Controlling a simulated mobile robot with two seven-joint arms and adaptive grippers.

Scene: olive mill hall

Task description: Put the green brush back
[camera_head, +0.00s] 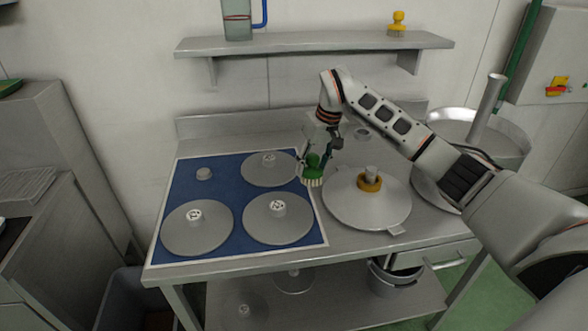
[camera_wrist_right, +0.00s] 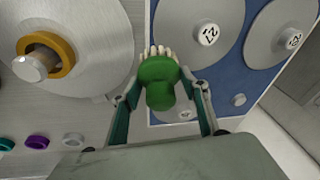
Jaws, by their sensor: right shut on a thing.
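The green brush (camera_head: 313,168) has a round green knob handle and pale bristles that point down. My right gripper (camera_head: 318,155) is shut on its handle, above the table near the right edge of the blue mat (camera_head: 230,183). In the right wrist view, the brush (camera_wrist_right: 160,84) sits between the two fingers, its bristles partly hidden behind the green body. I cannot tell its exact height over the table. My left gripper is not in view.
A wall shelf (camera_head: 300,44) holds a yellow brush (camera_head: 397,25) at right and a jug (camera_head: 237,20) at left, with free room between. Numbered metal discs (camera_head: 196,230) lie on the mat. A large disc with a yellow ring (camera_head: 366,212) lies right of the brush.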

